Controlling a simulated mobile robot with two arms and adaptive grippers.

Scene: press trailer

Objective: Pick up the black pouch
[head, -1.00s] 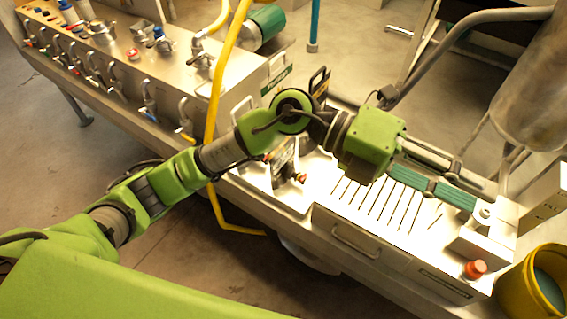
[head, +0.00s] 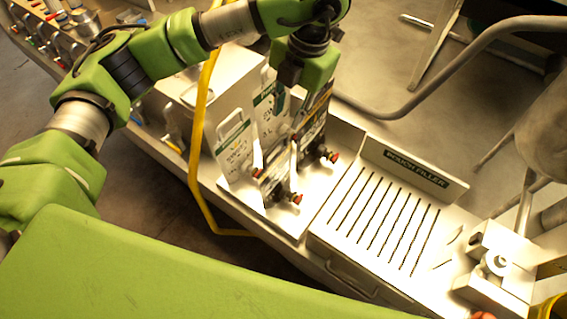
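My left gripper (head: 292,112) points down over the pouch rack on the trailer. Its fingers are close to the upper part of a dark, black pouch (head: 321,108) that stands upright at the rack's right side. The gripper body hides part of this pouch. I cannot tell whether the fingers touch it or are closed on it. White pouches with handle cut-outs stand to the left, one at the front (head: 235,150). My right gripper is out of view.
Red-tipped clamps (head: 297,198) stand at the rack's front. A yellow hose (head: 198,150) runs down at left. A grey pipe (head: 450,65) curves behind.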

